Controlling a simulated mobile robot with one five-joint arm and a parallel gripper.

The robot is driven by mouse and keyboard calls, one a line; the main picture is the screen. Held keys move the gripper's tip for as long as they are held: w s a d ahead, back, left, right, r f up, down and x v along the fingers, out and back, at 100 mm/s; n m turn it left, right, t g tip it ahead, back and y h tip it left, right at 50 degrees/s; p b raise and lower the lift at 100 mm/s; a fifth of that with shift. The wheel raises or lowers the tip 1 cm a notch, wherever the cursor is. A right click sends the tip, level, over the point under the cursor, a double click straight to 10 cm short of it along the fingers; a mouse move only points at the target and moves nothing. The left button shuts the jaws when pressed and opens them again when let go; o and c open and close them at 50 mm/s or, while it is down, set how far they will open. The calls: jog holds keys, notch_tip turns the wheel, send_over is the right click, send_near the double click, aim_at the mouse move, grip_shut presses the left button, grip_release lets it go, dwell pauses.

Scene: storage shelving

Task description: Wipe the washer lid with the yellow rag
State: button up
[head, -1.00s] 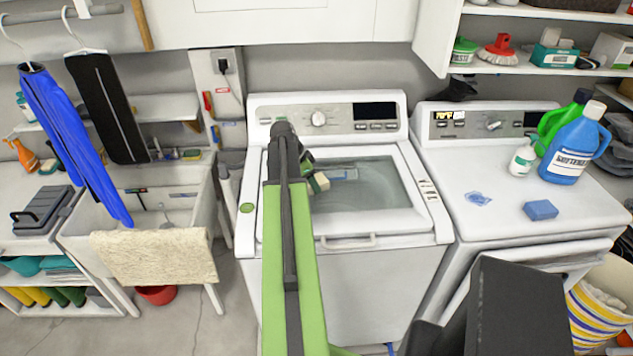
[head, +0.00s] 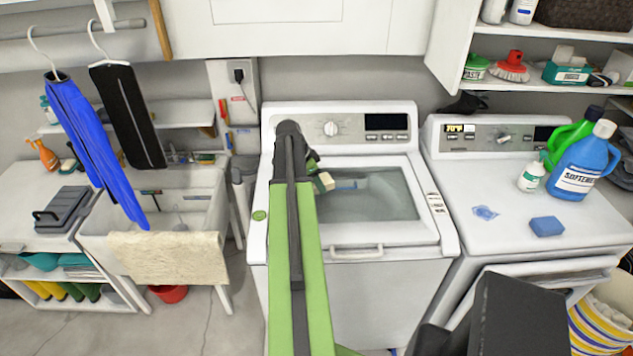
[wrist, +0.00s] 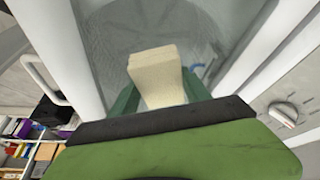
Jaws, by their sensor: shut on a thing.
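The washer (head: 347,258) stands in the middle of the head view, its lid (head: 385,238) closed, with a white frame around a large glass pane. My gripper (head: 317,176) is over the left part of the lid. It is shut on the pale yellow rag (head: 326,182), which looks like a small folded block. In the wrist view the rag (wrist: 155,72) sits between the two green fingers (wrist: 160,95), with the glass behind it. I cannot tell whether the rag touches the glass. My arm covers part of the lid's left side.
A dryer (head: 540,210) stands at the right, with a blue sponge (head: 547,227), a blue smear (head: 485,212) and bottles (head: 580,165) on top. A sink (head: 180,205) with a beige towel (head: 170,258) is at the left. The control panel (head: 340,130) rises behind the lid.

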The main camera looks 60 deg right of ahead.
jog(key=shift+r, duration=0.5)
notch_tip(320, 180, up, 3)
jog(key=p, duration=0.3)
jog(key=shift+r, duration=0.15)
jog(key=shift+f, duration=0.25)
